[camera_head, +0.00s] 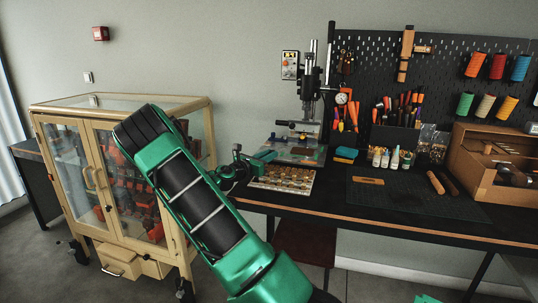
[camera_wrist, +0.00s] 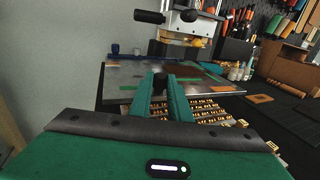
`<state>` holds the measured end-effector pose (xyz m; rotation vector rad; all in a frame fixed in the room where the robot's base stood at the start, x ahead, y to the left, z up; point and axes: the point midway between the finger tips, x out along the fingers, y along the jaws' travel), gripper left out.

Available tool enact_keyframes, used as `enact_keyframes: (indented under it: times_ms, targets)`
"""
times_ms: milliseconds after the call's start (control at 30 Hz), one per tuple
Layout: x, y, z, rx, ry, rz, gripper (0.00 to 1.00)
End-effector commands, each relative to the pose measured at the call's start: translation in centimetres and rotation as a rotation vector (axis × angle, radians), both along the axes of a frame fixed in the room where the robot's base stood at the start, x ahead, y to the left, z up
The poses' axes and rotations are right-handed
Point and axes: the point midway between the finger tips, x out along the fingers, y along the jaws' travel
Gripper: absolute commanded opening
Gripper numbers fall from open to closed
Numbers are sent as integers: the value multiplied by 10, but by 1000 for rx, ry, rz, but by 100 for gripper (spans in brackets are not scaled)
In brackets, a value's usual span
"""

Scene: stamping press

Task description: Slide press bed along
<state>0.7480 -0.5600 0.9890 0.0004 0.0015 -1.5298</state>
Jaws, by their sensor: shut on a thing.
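The stamping press (camera_head: 309,85) stands upright on the black workbench, with its column and handle above a flat bed. The press bed (camera_head: 303,154) is a grey plate with coloured patches; in the wrist view the bed (camera_wrist: 118,87) lies just beyond my fingers. My gripper (camera_head: 263,160) reaches in from the left at the bed's near edge. In the wrist view my gripper (camera_wrist: 161,80) has its two green fingers shut on a small black knob (camera_wrist: 160,77) at that edge. The knob's lower part is hidden between the fingers.
A tray of brass stamps (camera_head: 283,178) lies close in front of the bed, under my gripper. Small bottles (camera_head: 385,158), a cutting mat (camera_head: 415,195) and a wooden organizer (camera_head: 490,165) are to the right. A glass cabinet (camera_head: 75,180) stands left.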

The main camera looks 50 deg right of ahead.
Motion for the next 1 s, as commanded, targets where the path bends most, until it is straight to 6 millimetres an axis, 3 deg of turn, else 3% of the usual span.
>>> enact_keyframes:
  times_ms: [33,500,833,867,900,933,1000]
  targets:
    - [10,1,-1,1,-4,20,0]
    - [21,-23,-1,1,-5,21,0]
    - [22,-24,-1,1,-5,22,0]
    - [22,-24,-1,1,-5,22,24]
    - [22,-24,-1,1,-5,21,33]
    - [21,-24,-1,1,-4,20,39]
    - [19,-25,0,1,-4,17,39]
